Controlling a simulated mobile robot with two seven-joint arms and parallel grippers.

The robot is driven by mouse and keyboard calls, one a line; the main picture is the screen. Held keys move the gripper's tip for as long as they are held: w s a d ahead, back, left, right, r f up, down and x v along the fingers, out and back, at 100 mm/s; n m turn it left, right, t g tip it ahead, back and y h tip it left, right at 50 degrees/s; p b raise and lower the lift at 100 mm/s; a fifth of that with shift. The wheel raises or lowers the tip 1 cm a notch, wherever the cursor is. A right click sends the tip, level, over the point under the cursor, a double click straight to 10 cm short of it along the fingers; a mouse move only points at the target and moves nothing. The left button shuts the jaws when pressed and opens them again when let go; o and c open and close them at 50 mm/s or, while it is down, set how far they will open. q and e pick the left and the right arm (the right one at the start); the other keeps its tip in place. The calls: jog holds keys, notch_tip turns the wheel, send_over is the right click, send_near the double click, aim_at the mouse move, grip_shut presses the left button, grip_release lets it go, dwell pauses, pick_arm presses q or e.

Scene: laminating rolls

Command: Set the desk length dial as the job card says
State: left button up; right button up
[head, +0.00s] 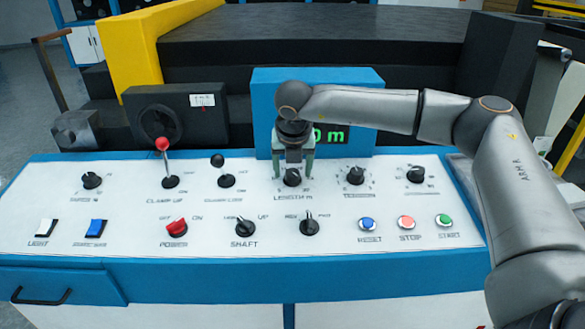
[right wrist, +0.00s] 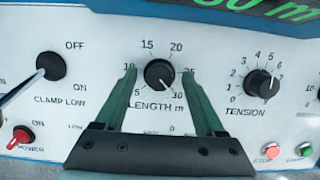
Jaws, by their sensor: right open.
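The desk length dial (head: 292,177) is a black round knob marked LENGTH m on the white sloping panel. In the right wrist view the dial (right wrist: 159,74) has a scale from 5 to 30, and its pale mark points to the lower right, towards 30. My right gripper (head: 293,168) is open over the dial, with one green finger on each side. In the right wrist view the fingers (right wrist: 159,76) stand apart from the knob. A green display (right wrist: 270,9) above is partly cut off and shows an "m". I see no readable job card. My left gripper is out of view.
The tension dial (head: 355,175) is to the right, and the red-topped clamp lever (head: 163,146) stands to the left. Below are the shaft switch (head: 245,228), red power switch (head: 177,227) and stop button (head: 406,223). The blue display housing (head: 262,90) rises close behind my gripper.

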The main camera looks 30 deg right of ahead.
jog(key=shift+f, duration=0.2)
jog(key=shift+c, duration=0.3)
grip_shut()
